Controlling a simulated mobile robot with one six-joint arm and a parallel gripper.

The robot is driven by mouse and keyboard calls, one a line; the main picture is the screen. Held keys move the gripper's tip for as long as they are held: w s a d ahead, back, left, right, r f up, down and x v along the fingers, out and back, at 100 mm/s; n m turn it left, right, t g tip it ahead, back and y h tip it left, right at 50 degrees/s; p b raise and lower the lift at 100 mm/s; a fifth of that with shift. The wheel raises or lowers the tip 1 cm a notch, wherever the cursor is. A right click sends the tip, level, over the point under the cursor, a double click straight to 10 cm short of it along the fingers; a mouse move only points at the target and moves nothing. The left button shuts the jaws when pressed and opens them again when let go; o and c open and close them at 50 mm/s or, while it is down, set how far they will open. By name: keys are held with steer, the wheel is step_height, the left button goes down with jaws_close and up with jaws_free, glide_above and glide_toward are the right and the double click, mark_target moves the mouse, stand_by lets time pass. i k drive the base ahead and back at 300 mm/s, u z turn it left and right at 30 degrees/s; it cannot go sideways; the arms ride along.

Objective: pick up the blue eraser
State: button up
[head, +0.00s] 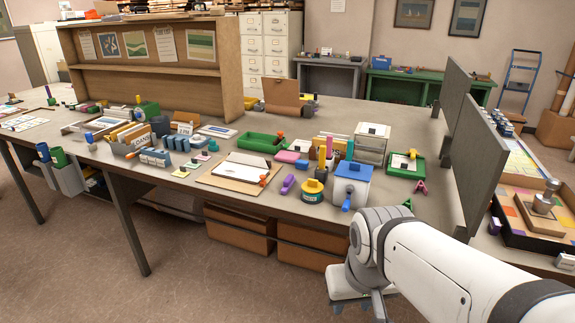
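Several small blue items lie on the long grey table, and I cannot tell for sure which is the eraser. One small blue block (302,164) lies beside a flat pink block (287,157), left of the upright coloured books. My gripper (362,308) hangs low at the bottom of the head view, in front of the table's front edge and apart from all these items. Its fingers are partly hidden by my arm, and their opening is unclear.
A green tray (250,147) lies behind. Tall grey partitions (487,150) rise at the right. Cardboard boxes (240,232) sit below.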

mark_target(299, 164)
steer(key=z, duration=0.05)
steer(key=k, duration=0.7)
steer(key=u, duration=0.6)
steer(key=i, duration=2.7)
steer(key=z, duration=0.9)
